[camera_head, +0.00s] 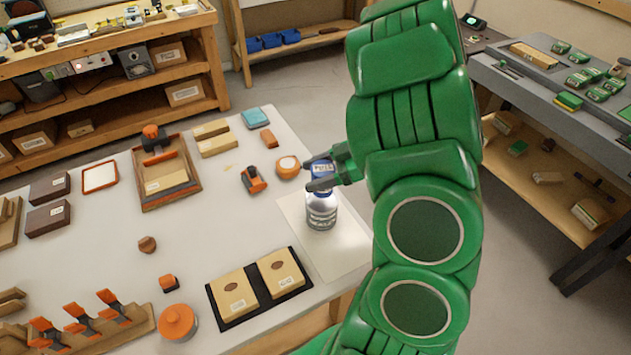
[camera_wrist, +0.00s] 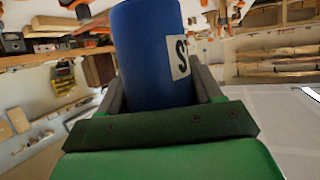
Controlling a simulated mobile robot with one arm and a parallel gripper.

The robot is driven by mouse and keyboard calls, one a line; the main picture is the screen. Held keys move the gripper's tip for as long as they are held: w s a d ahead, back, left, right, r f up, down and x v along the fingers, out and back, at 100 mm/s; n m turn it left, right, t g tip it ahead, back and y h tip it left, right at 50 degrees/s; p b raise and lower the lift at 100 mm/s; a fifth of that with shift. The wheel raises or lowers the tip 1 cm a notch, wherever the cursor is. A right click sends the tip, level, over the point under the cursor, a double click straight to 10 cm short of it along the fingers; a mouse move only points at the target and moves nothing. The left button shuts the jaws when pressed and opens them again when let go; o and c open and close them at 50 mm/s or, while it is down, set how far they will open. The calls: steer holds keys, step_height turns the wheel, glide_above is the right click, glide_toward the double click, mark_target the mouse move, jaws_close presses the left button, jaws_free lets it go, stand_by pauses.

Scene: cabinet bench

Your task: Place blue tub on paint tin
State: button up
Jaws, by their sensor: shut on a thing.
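A blue tub (camera_head: 322,168) with a pale label is held between the fingers of my gripper (camera_head: 318,174). In the wrist view the blue tub (camera_wrist: 148,55) fills the space between both fingers of my gripper (camera_wrist: 158,92), and its white label shows an "S". A silvery tin (camera_head: 321,213), which looks like the paint tin, stands upright on a white sheet near the table's right edge. The tub is directly above the tin in the head view. I cannot tell whether they touch. The tin is not clearly seen in the wrist view.
The white table (camera_head: 215,240) holds a dark tray with two tan boxes (camera_head: 258,289) in front of the tin. A round orange-rimmed tin (camera_head: 287,167) and an orange-black tool (camera_head: 253,180) lie left of the tub. The sheet (camera_head: 345,250) is otherwise clear.

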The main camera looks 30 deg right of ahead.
steer(key=shift+w+f, duration=0.2)
steer(key=shift+f, duration=1.45)
steer(key=shift+f, duration=0.1)
steer(key=o, duration=1.2)
steer(key=shift+c, duration=0.2)
steer(key=v, duration=1.2)
